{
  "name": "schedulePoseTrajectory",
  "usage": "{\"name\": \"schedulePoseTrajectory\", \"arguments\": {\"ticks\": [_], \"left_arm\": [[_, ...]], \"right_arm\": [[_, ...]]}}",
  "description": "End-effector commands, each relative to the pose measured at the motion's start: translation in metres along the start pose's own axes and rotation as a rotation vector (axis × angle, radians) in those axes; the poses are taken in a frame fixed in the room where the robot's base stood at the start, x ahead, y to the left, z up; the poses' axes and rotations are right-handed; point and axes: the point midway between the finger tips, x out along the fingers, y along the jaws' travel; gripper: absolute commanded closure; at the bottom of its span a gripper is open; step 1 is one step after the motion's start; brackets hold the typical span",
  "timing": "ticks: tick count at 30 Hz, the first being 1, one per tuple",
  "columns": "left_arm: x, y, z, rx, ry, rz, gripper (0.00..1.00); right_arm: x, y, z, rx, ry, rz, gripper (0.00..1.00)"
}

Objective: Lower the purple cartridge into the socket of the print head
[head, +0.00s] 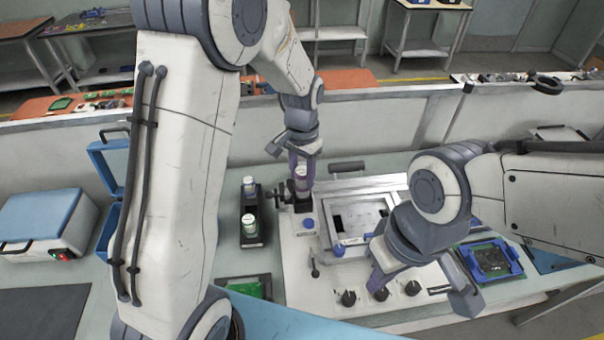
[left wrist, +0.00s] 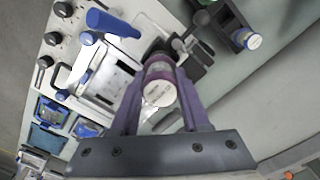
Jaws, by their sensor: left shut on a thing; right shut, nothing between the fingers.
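The purple cartridge (head: 301,172) has a white label end and stands roughly upright between the fingers of my left gripper (head: 302,164). In the left wrist view the cartridge (left wrist: 159,88) shows its pale round end, with the purple fingers of my left gripper (left wrist: 160,100) shut on both sides. The dark print head (head: 302,203) is right below the cartridge; its socket is hidden, and I cannot tell whether the cartridge's lower end is inside it. My right gripper (head: 378,281) is shut and empty above the front of the white machine.
A black rack (head: 254,207) with a green-banded cartridge (head: 249,226) and a blue-banded cartridge (head: 249,187) stands left of the machine (head: 290,265). Knobs (head: 348,298) line its front. A blue-framed board (head: 490,260) lies at right, and a blue case (head: 110,175) at left.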

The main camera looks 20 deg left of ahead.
Motion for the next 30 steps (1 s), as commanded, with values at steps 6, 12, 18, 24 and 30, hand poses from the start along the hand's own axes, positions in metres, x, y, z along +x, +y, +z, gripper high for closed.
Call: {"name": "schedulePoseTrajectory", "arguments": {"ticks": [6,12,18,24,30], "left_arm": [[0.005,0.0,0.0,0.0,0.0,0.0,1.0],[0.01,0.0,0.0,0.0,0.0,0.0,1.0],[0.015,0.0,0.0,0.0,0.0,0.0,1.0],[0.02,0.0,0.0,0.0,0.001,0.0,1.0],[0.021,0.0,-0.001,0.0,0.001,0.0,1.0]], "right_arm": [[0.004,0.0,0.0,0.0,0.0,0.0,1.0],[0.007,0.001,0.0,0.0,0.0,0.0,1.0],[0.01,0.001,0.001,0.0,0.0,0.0,1.0],[0.013,0.001,0.001,0.0,0.0,0.0,1.0],[0.013,0.001,0.001,0.0,0.0,0.0,1.0]]}}
